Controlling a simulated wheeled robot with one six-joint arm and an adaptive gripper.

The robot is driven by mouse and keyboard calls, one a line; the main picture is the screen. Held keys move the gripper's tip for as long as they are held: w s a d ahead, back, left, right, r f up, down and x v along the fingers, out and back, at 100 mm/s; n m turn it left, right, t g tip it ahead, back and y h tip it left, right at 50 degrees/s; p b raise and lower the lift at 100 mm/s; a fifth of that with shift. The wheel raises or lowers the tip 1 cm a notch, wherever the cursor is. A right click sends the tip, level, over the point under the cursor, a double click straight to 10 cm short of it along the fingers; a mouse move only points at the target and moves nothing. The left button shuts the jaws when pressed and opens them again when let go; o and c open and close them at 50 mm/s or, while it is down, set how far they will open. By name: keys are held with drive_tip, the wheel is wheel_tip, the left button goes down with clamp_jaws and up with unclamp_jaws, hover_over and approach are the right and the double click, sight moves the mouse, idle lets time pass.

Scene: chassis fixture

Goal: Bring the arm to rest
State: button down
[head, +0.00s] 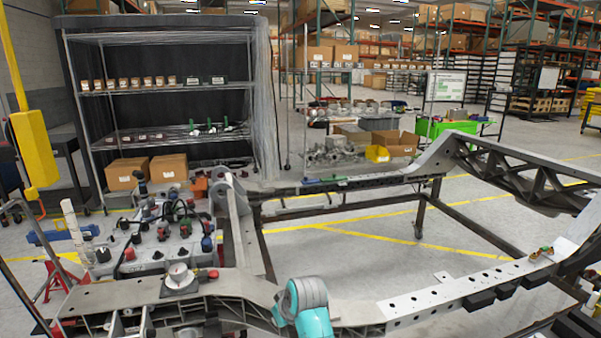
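My gripper is not in view. A teal and grey rounded joint of my arm shows at the bottom edge of the head view, in front of the near rail of the chassis fixture (430,300). The rest of the arm is out of the picture, so I cannot tell its pose. The chassis is a large grey metal frame with an open middle, through which the floor shows.
A block with several red and black knobs (165,232) stands at the left of the chassis. Behind are a wire shelf (165,92) with small boxes, cardboard boxes (146,172), a yellow post (35,150) and a green bin (445,130). The floor inside the frame is clear.

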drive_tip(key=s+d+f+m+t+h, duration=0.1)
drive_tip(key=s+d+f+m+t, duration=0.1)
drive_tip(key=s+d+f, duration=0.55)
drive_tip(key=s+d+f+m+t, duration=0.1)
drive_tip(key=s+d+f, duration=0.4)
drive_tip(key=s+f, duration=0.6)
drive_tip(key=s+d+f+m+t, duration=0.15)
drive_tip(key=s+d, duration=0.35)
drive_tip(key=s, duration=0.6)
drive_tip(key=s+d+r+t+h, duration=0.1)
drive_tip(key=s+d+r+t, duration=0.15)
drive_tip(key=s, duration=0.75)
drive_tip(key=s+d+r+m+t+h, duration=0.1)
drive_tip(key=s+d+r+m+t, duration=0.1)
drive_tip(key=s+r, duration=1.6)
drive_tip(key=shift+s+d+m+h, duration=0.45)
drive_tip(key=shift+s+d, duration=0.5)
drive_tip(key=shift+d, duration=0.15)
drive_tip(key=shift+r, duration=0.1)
